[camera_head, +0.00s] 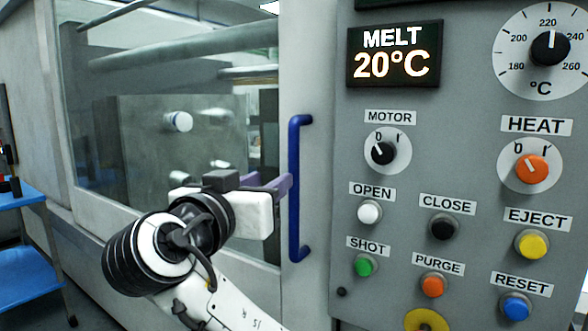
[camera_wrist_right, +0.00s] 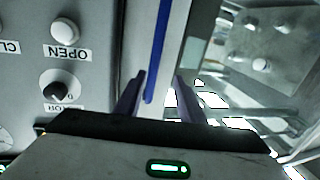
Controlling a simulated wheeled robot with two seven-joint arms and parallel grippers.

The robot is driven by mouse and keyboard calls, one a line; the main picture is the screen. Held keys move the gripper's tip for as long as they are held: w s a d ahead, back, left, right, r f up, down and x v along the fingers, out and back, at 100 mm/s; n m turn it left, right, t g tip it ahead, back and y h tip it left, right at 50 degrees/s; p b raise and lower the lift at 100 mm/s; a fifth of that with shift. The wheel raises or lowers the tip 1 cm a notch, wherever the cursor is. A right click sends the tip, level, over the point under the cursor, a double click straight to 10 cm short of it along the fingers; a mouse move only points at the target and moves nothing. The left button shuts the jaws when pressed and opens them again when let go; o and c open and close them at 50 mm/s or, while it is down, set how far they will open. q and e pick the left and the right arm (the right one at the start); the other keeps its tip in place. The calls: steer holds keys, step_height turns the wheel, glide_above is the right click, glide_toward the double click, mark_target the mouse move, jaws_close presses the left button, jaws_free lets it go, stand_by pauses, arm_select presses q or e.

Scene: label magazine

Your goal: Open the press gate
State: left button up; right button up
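The press gate (camera_head: 85,155) is a large clear window in a grey frame, and it looks shut against the control panel. Its blue vertical bar handle (camera_head: 294,232) is on the gate's right edge. My right gripper (camera_head: 283,181) has purple fingers and is at the handle's left side, about mid-height. In the right wrist view the fingers (camera_wrist_right: 160,76) are apart, and the blue handle (camera_wrist_right: 160,40) runs between them. I cannot tell whether either finger touches it. My left gripper is not in view.
The control panel (camera_head: 455,130) is close to the right of the handle, with knobs and several buttons, including the white OPEN button (camera_head: 369,212). A MELT display (camera_head: 394,54) reads 20°C. A blue cart (camera_head: 25,270) stands at the far left.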

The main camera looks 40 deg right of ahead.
mark_target(292, 163)
steer(key=shift+m+h, duration=0.3)
steer(key=shift+m, duration=0.1)
steer(key=x, duration=0.3)
steer(key=p+x, duration=0.1)
steer(key=x, duration=0.2)
steer(key=s+r+x, duration=0.1)
steer(key=x, duration=0.3)
steer(key=shift+d+r+p, duration=0.1)
steer(key=shift+d+p, duration=0.25)
jaws_close()
